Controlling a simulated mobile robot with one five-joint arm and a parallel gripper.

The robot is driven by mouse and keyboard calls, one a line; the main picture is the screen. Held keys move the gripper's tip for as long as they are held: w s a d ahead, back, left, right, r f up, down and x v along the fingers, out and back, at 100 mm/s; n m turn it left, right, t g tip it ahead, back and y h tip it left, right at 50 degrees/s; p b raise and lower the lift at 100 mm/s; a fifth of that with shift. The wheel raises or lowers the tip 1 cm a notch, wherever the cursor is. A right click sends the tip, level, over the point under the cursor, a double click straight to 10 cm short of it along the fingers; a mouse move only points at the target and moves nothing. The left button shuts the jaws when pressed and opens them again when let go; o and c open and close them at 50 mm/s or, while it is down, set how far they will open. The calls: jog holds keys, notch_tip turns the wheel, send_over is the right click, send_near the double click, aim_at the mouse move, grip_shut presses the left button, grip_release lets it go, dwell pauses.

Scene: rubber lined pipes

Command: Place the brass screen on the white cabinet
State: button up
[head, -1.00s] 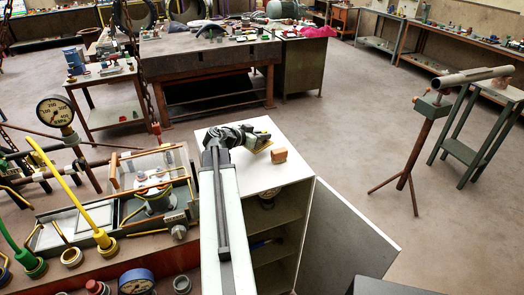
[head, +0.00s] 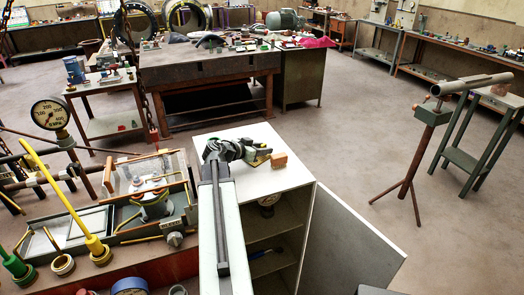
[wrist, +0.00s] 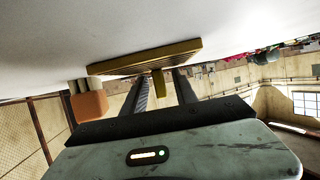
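The brass screen (wrist: 146,58) is a flat, slatted brass-coloured plate with a small tab. In the wrist view it lies against the pale top of the white cabinet. In the head view it shows as a thin yellowish piece (head: 260,161) on the white cabinet (head: 268,181), beside my gripper (head: 255,155). In the wrist view the two dark fingers of my gripper (wrist: 160,90) stand on either side of the tab, with gaps visible on both sides. The gripper looks open. Part of the screen is hidden by my gripper in the head view.
A tan-orange block (head: 279,160) sits on the cabinet top close to the screen. The cabinet door (head: 350,240) stands open at the right. A cluttered bench with a gauge (head: 49,113) and pipes is at left.

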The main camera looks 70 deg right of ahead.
jog(key=shift+a+r+p, duration=0.1)
jog(key=shift+r+p, duration=0.2)
notch_tip(320, 180, up, 4)
jog(key=p, duration=0.4)
send_over(242, 166)
jog(key=shift+s+r, duration=0.1)
jog(key=shift+s, duration=0.1)
jog(key=shift+w+a, duration=0.25)
jog(key=shift+o, duration=0.5)
jog(key=shift+d, duration=0.1)
jog(key=d, duration=0.1)
jog(key=s+d, duration=0.1)
jog(key=d, duration=0.2)
jog(key=shift+s+f, duration=0.25)
jog(key=shift+s, duration=0.15)
jog(key=shift+s+b+x, duration=0.15)
jog(key=shift+b+x, duration=0.8)
jog(key=shift+x, duration=1)
jog(key=shift+s+b+x, duration=0.1)
jog(key=shift+b+x, duration=0.8)
jog(key=shift+x, duration=1)
jog(key=shift+a, duration=0.25)
jog(key=shift+c, duration=0.4)
grip_shut()
